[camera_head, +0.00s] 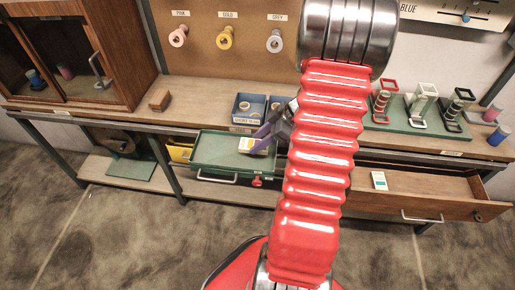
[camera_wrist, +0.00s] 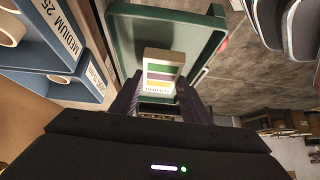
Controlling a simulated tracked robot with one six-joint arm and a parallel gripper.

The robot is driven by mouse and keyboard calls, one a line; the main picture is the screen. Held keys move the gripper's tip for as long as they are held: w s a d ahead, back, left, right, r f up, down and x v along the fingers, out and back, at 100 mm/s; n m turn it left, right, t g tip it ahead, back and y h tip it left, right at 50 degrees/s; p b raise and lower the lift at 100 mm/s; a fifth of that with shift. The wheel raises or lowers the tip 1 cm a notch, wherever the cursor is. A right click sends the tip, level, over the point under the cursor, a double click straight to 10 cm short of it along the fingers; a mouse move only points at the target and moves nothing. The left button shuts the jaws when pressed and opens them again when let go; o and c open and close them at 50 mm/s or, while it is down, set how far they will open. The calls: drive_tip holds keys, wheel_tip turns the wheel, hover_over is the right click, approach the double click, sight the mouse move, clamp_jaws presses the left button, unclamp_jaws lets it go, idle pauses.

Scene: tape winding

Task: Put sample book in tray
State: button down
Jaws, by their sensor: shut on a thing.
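The sample book (camera_head: 252,146) is a small white block with coloured stripes. In the wrist view the sample book (camera_wrist: 160,72) shows purple, yellow and green bands and sits between my fingers. My gripper (camera_head: 268,135) is shut on it; my gripper's dark fingers (camera_wrist: 158,98) stand on either side of it. The green tray (camera_head: 212,161) sticks out at the front of the bench, below the blue bins. In the wrist view the tray (camera_wrist: 120,38) lies behind the book. The book is over the tray's right part; whether it touches the floor of the tray I cannot tell.
Two blue bins (camera_head: 248,107) stand on the bench just behind the tray, and bins (camera_wrist: 40,50) also show close on the left in the wrist view. An open wooden drawer (camera_head: 425,190) at right holds a small white-and-green item (camera_head: 379,180). A yellow bin (camera_head: 180,151) is left of the tray.

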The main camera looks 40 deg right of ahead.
drive_tip(key=shift+f, duration=1.85)
drive_tip(key=shift+f, duration=0.1)
drive_tip(key=c, duration=1)
unclamp_jaws()
drive_tip(key=v, duration=1.2)
